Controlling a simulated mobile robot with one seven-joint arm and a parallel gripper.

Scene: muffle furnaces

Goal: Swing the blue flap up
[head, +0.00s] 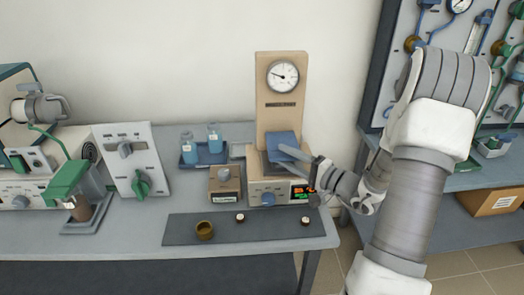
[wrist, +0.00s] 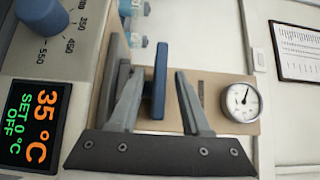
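The blue flap (head: 283,144) is on the small beige furnace (head: 256,182), below the tall panel with a round gauge. It stands tilted up in the head view. In the wrist view the blue flap (wrist: 160,80) shows edge-on as a narrow dark blue bar between my gripper's two grey fingers. My gripper (head: 279,154) reaches in from the right at the flap's lower part. In the wrist view my gripper (wrist: 158,74) is open, with a gap visible on both sides of the flap. Whether a finger touches it is unclear.
The furnace's knob (head: 268,199) and lit display (wrist: 38,125) reading 35 °C are close to my gripper. A tray of blue bottles (head: 203,153) and a small box (head: 225,184) stand left. A brass cup (head: 204,230) and small jars sit on the dark mat (head: 262,228) in front.

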